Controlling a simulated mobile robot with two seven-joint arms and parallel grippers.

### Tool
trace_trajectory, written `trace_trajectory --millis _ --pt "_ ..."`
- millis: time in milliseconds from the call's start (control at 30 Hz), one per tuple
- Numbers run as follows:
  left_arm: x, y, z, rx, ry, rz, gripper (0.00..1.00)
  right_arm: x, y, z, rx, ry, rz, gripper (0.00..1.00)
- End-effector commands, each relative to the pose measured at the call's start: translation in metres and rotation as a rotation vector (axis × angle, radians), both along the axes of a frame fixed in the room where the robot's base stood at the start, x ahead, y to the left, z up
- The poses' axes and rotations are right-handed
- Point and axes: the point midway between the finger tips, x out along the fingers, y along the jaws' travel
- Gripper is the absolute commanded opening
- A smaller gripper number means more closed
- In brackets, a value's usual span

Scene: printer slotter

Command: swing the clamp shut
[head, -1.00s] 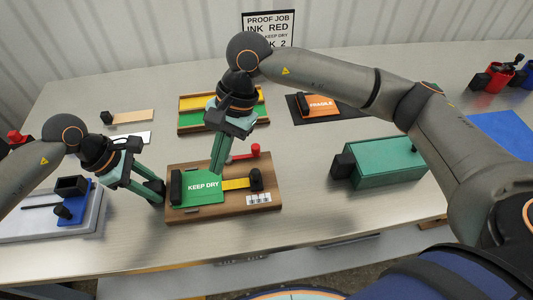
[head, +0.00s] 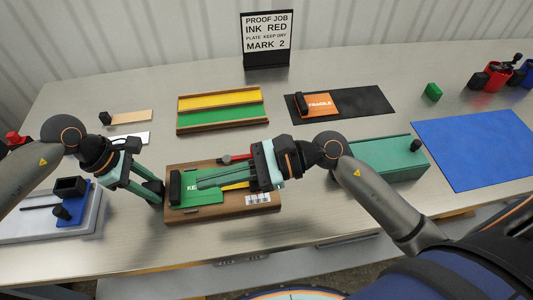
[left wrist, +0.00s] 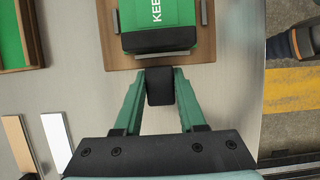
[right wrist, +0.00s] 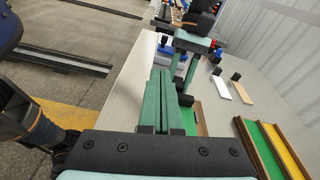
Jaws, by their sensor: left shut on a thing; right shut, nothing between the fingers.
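The wooden board (head: 213,212) carries a green plate lettered KEEP DRY (head: 187,201), partly covered by my right gripper. The red clamp arm (head: 238,157) lies at the board's far edge; its right end is hidden behind my right gripper, so I cannot tell how far it is swung. My left gripper (head: 156,190) is shut on a black block (left wrist: 159,86) at the board's left side. My right gripper (head: 198,183) is shut and empty, its fingers pointing left, above the plate; its closed fingers also show in the right wrist view (right wrist: 164,85).
A two-colour tray (head: 222,108) stands behind the board. A green box (head: 385,160) stands to the right, partly behind my right arm. A black mat with an orange FRAGILE plate (head: 320,104) lies at the back. A blue mat (head: 480,150) lies far right.

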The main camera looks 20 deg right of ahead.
Motion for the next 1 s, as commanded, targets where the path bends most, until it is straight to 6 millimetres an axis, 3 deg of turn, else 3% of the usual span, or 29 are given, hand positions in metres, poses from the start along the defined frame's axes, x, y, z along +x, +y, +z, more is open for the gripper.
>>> trace_trajectory --millis 367,700,833,1000 --pt "0.000 0.000 0.001 -0.001 -0.002 0.001 0.00 -0.009 -0.093 -0.028 0.093 0.140 -0.421 0.00" --pt "0.000 0.000 0.001 -0.002 -0.002 0.000 0.00 -0.041 -0.182 -0.050 0.033 0.208 -0.741 0.00" --pt "0.000 -0.001 0.001 -0.002 -0.002 0.000 0.00 -0.050 -0.201 -0.053 0.007 0.216 -0.802 0.00" --pt "0.000 -0.001 0.001 -0.002 -0.002 0.000 0.00 -0.055 -0.210 -0.053 -0.006 0.218 -0.832 0.00"
